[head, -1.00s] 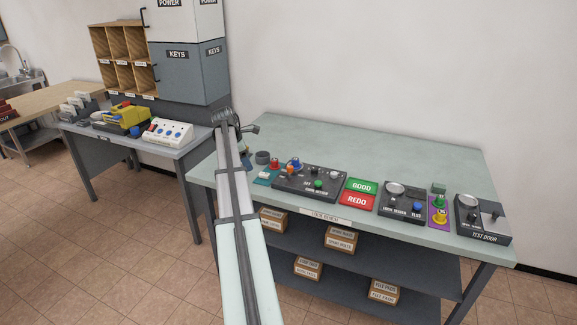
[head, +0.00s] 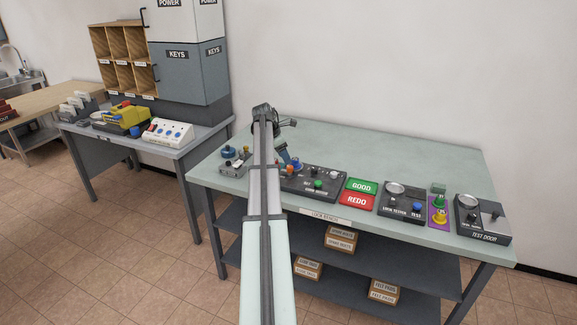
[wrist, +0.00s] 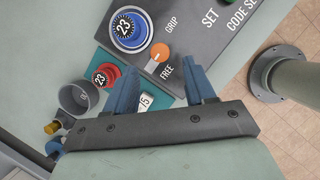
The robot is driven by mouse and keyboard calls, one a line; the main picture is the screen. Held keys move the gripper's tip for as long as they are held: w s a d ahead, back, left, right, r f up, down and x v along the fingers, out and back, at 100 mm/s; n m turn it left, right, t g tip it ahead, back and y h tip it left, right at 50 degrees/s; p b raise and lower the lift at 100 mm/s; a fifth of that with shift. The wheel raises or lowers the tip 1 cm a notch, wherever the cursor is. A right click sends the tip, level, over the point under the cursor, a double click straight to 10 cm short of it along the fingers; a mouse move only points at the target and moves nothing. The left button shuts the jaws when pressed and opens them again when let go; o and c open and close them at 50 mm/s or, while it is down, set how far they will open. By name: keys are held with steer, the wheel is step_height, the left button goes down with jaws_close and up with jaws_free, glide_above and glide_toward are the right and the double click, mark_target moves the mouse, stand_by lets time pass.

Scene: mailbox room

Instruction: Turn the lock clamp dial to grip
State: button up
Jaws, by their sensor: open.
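The lock clamp dial is a small orange knob (wrist: 160,52) on the dark code setter box (wrist: 205,52), between the labels GRIP and FREE. A pale mark shows on its lower side, toward FREE. A blue lock with a 23 face (wrist: 129,27) sits beside it. My gripper (wrist: 163,70) is open and empty, its blue fingers reaching toward the dial, one on each side of its line; contact cannot be told.
A red lock (wrist: 105,76) and a grey cup (wrist: 80,96) lie close to my left finger in the wrist view. Green GOOD (head: 362,186) and red REDO (head: 357,201) pads and a lock tester (head: 402,204) stand to the right. The bench's back (head: 400,150) is clear.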

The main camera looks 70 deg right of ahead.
mark_target(290, 166)
steer(key=shift+x, duration=2.95)
jaws_close()
